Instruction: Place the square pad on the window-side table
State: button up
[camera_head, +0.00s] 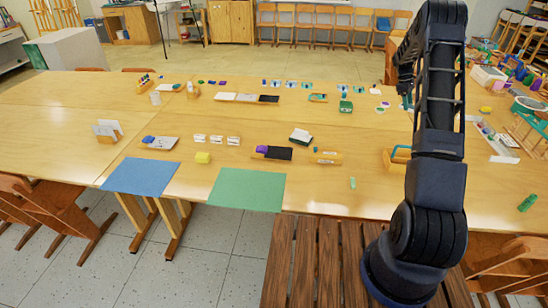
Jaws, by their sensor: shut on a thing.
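My arm rises at the right of the head view and bends over at the top. Its far part shows only as a dark strip left of the upright link, and my gripper is hidden behind the arm. What my gripper holds cannot be seen. I cannot pick out the square pad with certainty. A flat blue sheet (142,177) and a flat green sheet (247,190) lie at the near edge of the long wooden table (335,196). No window shows, so I cannot tell which table is the window-side one.
The table's left part is mostly bare. Wooden chairs (58,215) stand at the lower left, and a slatted wooden surface (322,262) lies in front.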

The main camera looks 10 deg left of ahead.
jog(key=a+m+g+y, duration=0.1)
jog(key=a+m, duration=0.4)
jog(key=a, duration=3.7)
jog(key=s+a+m, duration=0.1)
jog(key=s+a, duration=0.3)
jog(key=a, duration=0.4)
jog(key=s+a+m+y, duration=0.1)
jog(key=s+a, duration=0.2)
jog(key=a, duration=0.5)
jog(key=s+a+m, duration=0.1)
jog(key=s+a, duration=0.3)
jog(key=a, duration=0.4)
jog(key=r+m+y, duration=0.2)
jog(key=m, duration=0.1)
send_over(194, 178)
jog(key=w, duration=0.2)
jog(key=shift+g, duration=0.4)
jog(key=f, duration=2)
jog(key=shift+s+f, duration=0.2)
jog(key=shift+f, duration=0.1)
jog(key=o, duration=1.1)
jog(key=shift+c, duration=0.2)
